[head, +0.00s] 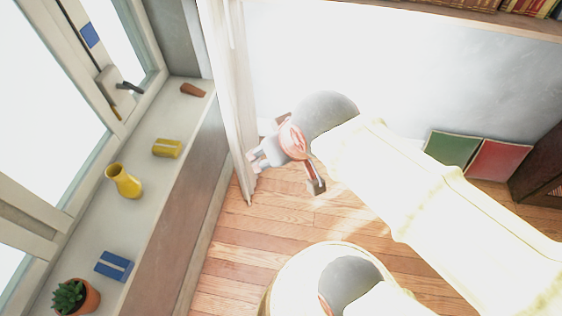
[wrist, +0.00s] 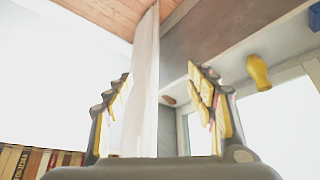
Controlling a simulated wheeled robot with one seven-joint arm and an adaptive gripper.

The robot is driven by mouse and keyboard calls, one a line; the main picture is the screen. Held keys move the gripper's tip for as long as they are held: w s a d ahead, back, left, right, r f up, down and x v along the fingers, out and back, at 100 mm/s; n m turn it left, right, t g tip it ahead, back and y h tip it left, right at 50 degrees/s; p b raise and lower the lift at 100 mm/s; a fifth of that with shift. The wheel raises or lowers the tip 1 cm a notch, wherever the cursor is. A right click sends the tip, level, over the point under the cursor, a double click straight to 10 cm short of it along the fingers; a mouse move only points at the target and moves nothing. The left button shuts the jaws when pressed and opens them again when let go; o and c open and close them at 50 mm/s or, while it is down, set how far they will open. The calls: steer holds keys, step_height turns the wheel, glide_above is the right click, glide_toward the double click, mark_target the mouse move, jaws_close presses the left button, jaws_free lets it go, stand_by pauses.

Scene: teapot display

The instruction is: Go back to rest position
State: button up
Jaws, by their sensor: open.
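My gripper (head: 256,161) is at the end of my outstretched arm, beside the white curtain (head: 233,90) and above the wooden floor. Its fingers are spread and hold nothing. In the wrist view the two fingers of my gripper (wrist: 160,75) stand apart, with the curtain (wrist: 145,80) showing between them. Whether the fingers touch the curtain cannot be told.
The window sill (head: 150,185) at left bears a yellow vase (head: 124,182), yellow box (head: 167,148), blue box (head: 114,265), potted succulent (head: 77,297) and brown piece (head: 193,89). Green (head: 451,147) and red (head: 497,159) panels lean on the wall. Floor (head: 225,262) shows bare beside the sill.

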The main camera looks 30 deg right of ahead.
steer(key=shift+s+a+g, duration=0.15)
steer(key=shift+s+g, duration=0.25)
steer(key=shift+s, duration=1.35)
